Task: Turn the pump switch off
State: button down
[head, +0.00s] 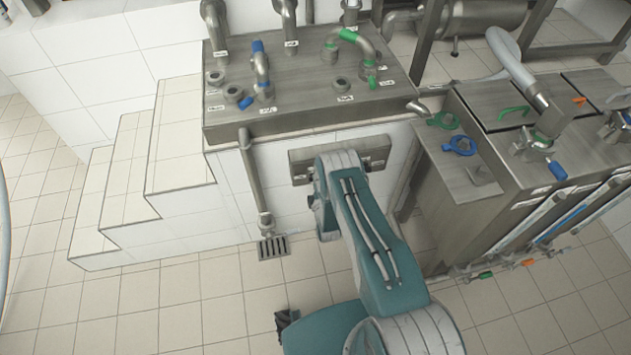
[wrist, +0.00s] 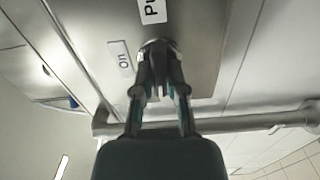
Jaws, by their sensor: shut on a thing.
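In the wrist view, the pump switch (wrist: 158,45) is a round metal knob on a grey metal panel (wrist: 204,60). An "On" label (wrist: 122,58) sits to its left in the picture, and a partly cut-off label starting "Pu" (wrist: 152,10) lies above it. My gripper (wrist: 160,75) has both fingers closed in on the knob, which they partly cover; the knob's exact angle is hard to read. In the head view, a metal panel (head: 378,152) is on the white tiled wall, and my arm hides its middle and my gripper.
A steel counter (head: 308,75) with several pipes and valves stands above the panel. A drain pipe (head: 252,175) runs down to a floor grate (head: 273,247) at left. A steel tank unit (head: 455,180) stands close at right. White tiled steps (head: 130,190) rise at far left.

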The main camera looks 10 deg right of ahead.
jog(key=shift+s+a+f+n, duration=0.1)
jog(key=shift+a+f+n, duration=0.1)
jog(key=shift+n, duration=0.3)
jog(key=c, duration=0.7)
grip_release()
jog(key=s, duration=1.1)
jog(key=shift+s, duration=0.4)
